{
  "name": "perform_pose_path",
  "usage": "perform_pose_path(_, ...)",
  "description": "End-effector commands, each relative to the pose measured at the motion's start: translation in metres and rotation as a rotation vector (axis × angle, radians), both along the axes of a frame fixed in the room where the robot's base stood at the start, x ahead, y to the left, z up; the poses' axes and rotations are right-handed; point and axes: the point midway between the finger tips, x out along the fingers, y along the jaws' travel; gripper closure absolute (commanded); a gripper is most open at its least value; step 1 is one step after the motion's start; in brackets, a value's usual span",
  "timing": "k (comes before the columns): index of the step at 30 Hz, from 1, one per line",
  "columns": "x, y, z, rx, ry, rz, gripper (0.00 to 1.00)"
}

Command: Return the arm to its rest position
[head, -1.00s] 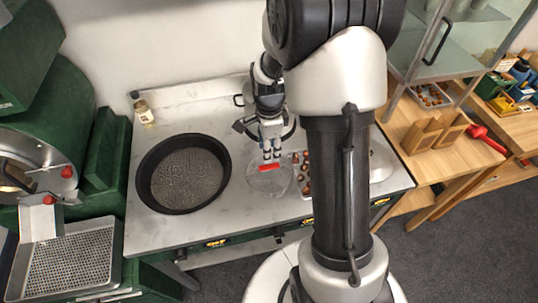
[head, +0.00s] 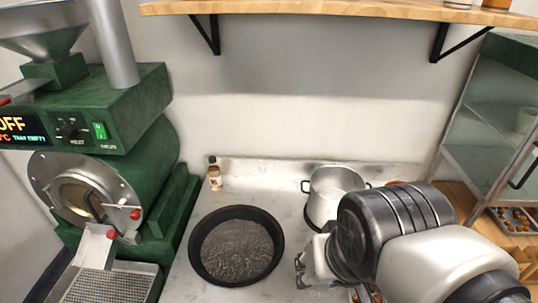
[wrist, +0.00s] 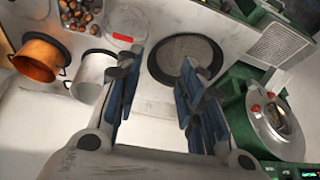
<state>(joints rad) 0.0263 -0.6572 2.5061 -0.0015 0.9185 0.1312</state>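My gripper (wrist: 158,85) is open in the wrist view, its two fingers wide apart with nothing between them. In the head view my gripper (head: 303,268) shows only in part at the left end of my arm, in front of the steel pot, and its fingers are hard to make out. My arm is folded across the lower right of the head view and hides the counter behind it. A clear round container with a red label (wrist: 122,38) stands on the counter in the wrist view, apart from the fingers.
A black pan (head: 276,232) and a small bottle (head: 215,177) stand on the counter. A steel pot (head: 325,188) is behind my arm. A copper pot (wrist: 36,58) and several chestnuts (wrist: 82,14) show in the wrist view. A green roaster (head: 150,165) stands left; a shelf (head: 340,12) overhangs.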

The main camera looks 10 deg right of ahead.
Motion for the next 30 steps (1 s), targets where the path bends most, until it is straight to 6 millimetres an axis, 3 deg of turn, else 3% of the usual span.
perform_pose_path(4, -0.016, 0.005, 0.001, -0.044, -0.03, 0.125, 0.65)
perform_pose_path(14, -0.018, 0.006, 0.001, -0.052, -0.033, 0.147, 0.65)
perform_pose_path(17, -0.018, 0.005, -0.007, -0.052, -0.033, 0.147, 0.65)
perform_pose_path(24, -0.018, 0.005, -0.047, -0.051, -0.033, 0.145, 0.65)
perform_pose_path(30, -0.018, 0.005, -0.047, -0.051, -0.033, 0.145, 0.65)
